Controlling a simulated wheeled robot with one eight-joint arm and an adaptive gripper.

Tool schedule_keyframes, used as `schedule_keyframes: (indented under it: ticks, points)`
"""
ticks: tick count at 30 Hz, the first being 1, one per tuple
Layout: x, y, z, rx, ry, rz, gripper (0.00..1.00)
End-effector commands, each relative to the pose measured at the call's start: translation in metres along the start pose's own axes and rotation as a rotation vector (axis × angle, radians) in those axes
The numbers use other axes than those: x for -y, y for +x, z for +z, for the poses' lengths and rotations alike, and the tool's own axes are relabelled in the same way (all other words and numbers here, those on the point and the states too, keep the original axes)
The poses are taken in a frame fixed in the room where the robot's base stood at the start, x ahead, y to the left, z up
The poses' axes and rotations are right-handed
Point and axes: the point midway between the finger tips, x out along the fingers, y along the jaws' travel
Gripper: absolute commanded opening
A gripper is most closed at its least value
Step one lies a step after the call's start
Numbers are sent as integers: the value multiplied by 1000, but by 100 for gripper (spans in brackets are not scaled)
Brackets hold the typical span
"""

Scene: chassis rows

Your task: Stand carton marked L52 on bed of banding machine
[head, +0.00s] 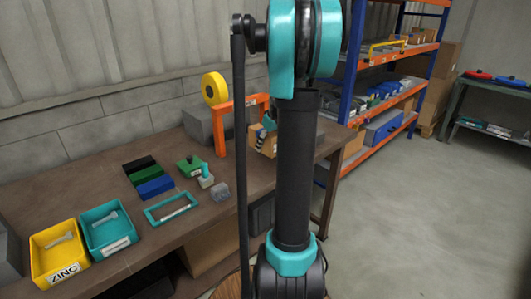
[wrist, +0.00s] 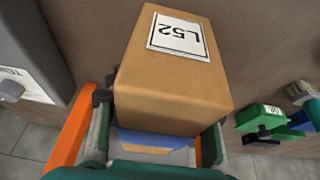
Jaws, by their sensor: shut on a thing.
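The tan carton (wrist: 170,85) with a white label reading L52 fills the middle of the wrist view. My gripper (wrist: 157,132) is shut on it, with a finger at each side. In the head view the carton (head: 264,143) shows partly behind my arm, by the orange arch. The banding machine (head: 221,130) has a grey body, an orange arch and a yellow reel. Its grey body (wrist: 28,50) also shows at the left of the wrist view. The bed is mostly hidden, and I cannot tell whether the carton touches it.
The brown bench (head: 100,190) also holds a yellow ZINC bin (head: 58,254), a teal bin (head: 108,230), a teal frame (head: 171,209), coloured blocks (head: 150,178) and a green device (head: 190,166). A blue and orange rack (head: 347,95) stands behind right. The floor at right is clear.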

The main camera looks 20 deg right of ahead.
Motion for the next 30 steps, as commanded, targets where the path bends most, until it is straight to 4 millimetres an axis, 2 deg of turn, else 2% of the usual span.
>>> schedule_keyframes:
  ticks: [10, 23, 24, 28, 30]
  points:
    - [0, 34, 14, 0, 0, 0, 3]
    - [0, 40, 16, 0, 0, 0, 3]
    - [0, 39, 16, 0, 0, 0, 54]
    - [0, 39, 16, 0, 0, 0, 70]
    - [0, 39, 16, 0, 0, 0, 70]
